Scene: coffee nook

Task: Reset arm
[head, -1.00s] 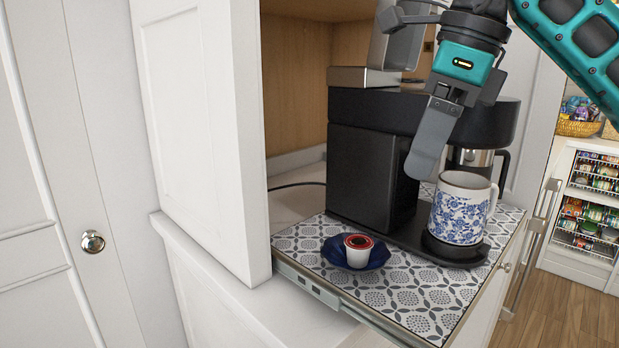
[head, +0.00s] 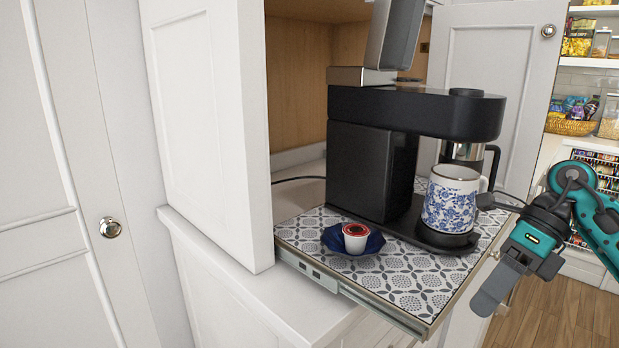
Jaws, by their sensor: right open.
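My right gripper (head: 498,287) is at the right of the head view, beside the front right edge of the pull-out tray (head: 415,302). It points down and left, is open, and holds nothing. The black coffee machine (head: 370,160) stands on the tray with its grey lid raised. A white mug with blue flowers (head: 449,207) stands upright on the machine's round base, apart from the gripper fingers. A coffee pod with a red top (head: 356,238) sits in a dark blue dish (head: 372,243) on the tray. My left gripper is not in view.
A white cabinet door (head: 212,130) stands at the left of the machine, and another open door (head: 497,75) is behind it. Pantry shelves with a basket (head: 571,126) are at the back right. Wooden floor (head: 560,320) shows at the lower right.

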